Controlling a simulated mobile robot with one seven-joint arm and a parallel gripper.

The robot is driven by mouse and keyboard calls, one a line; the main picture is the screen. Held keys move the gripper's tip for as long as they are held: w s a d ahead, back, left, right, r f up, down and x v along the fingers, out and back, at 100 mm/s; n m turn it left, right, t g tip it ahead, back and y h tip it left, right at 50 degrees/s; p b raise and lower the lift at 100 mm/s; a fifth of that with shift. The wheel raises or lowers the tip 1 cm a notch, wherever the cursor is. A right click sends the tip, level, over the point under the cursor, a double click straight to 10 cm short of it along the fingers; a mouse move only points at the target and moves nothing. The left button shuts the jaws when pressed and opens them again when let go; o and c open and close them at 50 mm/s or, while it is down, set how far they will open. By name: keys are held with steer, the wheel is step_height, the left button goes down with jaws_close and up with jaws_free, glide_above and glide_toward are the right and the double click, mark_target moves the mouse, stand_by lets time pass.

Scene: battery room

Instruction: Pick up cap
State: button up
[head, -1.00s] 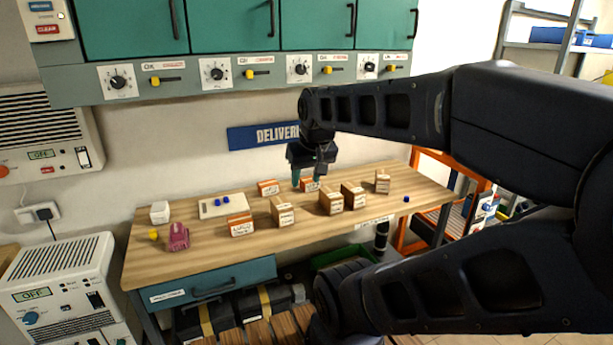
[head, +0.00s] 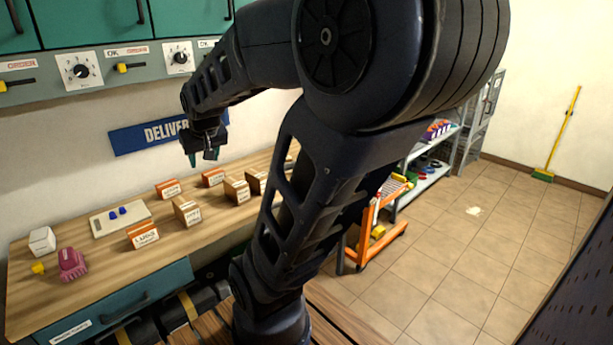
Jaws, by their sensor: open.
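Two small blue pieces (head: 118,212) sit on a pale board on the wooden table. They may be caps, but they are too small to tell. My gripper (head: 204,160) is open and empty, fingers pointing down. It hangs above the back of the table, near the orange-and-white boxes and up and right of the blue pieces. My arm covers the right end of the table, so anything lying there is hidden.
The wooden table (head: 60,294) holds several small boxes, such as a brown one (head: 187,211), plus a pink object (head: 71,263) and a white block (head: 42,240). An orange cart (head: 377,240) and shelves stand to the right. Tiled floor (head: 465,270) there is mostly clear.

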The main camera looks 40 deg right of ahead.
steer(key=w+d+f+m+t+h, duration=0.1)
steer(key=w+d+f, duration=0.35)
steer(key=d, duration=0.35)
steer(key=w+d+f+m+t+h, duration=0.1)
steer(key=w+d+f+m+h, duration=0.15)
steer(key=w+d, duration=0.5)
steer(key=w+d+f+t+h, duration=0.1)
steer(key=w+d+f, duration=0.35)
steer(key=d, duration=0.55)
steer(key=s+d+f+m+t+h, duration=0.15)
steer(key=s+d+f, duration=0.25)
steer(key=d+f, duration=0.6)
steer(key=s+d+f+m+h, duration=0.35)
steer(key=d+f, duration=0.45)
steer(key=d, duration=0.5)
steer(key=shift+n, duration=0.45)
steer(key=shift+f+x, duration=0.2)
steer(key=shift+x, duration=2.35)
steer(key=shift+f+x, duration=0.15)
steer(key=shift+x, duration=2.35)
steer(key=shift+s, duration=0.15)
steer(key=c, duration=1)
